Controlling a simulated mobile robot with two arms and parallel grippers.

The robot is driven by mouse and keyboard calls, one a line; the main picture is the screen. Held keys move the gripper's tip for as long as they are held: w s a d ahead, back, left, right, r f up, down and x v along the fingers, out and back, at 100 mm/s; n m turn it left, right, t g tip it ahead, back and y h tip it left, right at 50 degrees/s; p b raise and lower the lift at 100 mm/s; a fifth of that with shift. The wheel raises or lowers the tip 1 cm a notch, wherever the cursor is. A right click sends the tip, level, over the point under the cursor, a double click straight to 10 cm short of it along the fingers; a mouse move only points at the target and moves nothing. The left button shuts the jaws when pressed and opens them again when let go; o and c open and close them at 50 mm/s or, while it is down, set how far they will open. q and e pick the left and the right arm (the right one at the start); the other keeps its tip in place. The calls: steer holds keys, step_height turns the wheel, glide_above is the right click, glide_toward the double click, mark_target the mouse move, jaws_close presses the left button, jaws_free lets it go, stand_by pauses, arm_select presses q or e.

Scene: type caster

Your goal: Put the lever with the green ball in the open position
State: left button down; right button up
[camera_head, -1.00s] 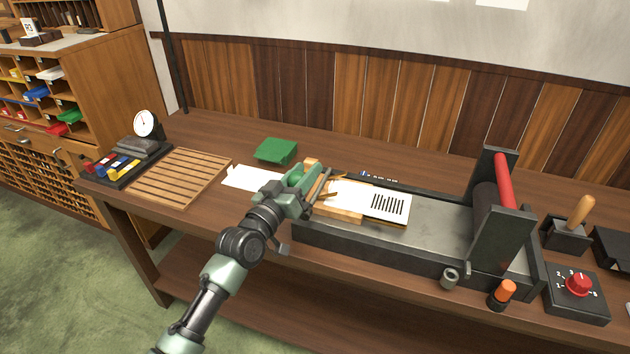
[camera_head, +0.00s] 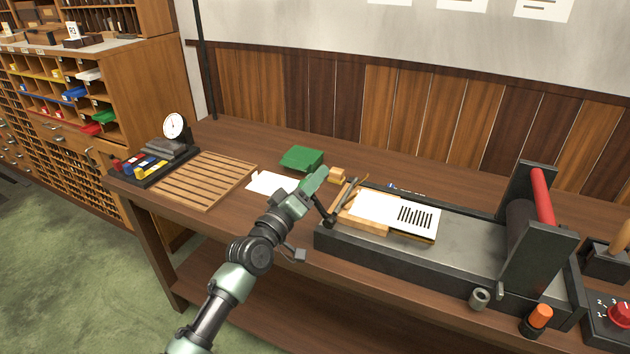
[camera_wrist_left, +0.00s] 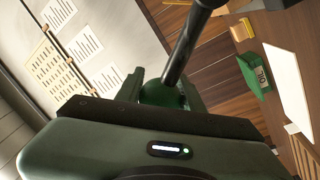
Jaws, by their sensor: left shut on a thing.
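My left gripper (camera_head: 318,180) is at the left end of the press bed. In the left wrist view it is shut on the green ball (camera_wrist_left: 163,94), which shows between the fingers. The lever's dark rod (camera_wrist_left: 188,45) runs from the ball up to the top edge of that view. In the head view the ball is hidden by the gripper, and a dark part of the lever (camera_head: 328,214) shows beside it. I cannot tell which end position the lever is in. My right gripper is not in view.
The press bed (camera_head: 465,235) holds a wooden block and a white slotted card (camera_head: 415,216). A slatted wooden rack (camera_head: 205,180) is at left. A roller with a red bar (camera_head: 541,195) stands at right.

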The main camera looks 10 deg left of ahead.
arm_select(q)
steer(key=shift+a, duration=0.1)
steer(key=c, duration=0.9)
jaws_free()
steer(key=shift+f, duration=0.1)
steer(key=v, duration=0.7)
steer(key=shift+s+a+b, duration=0.25)
steer(key=shift+s+b, duration=0.1)
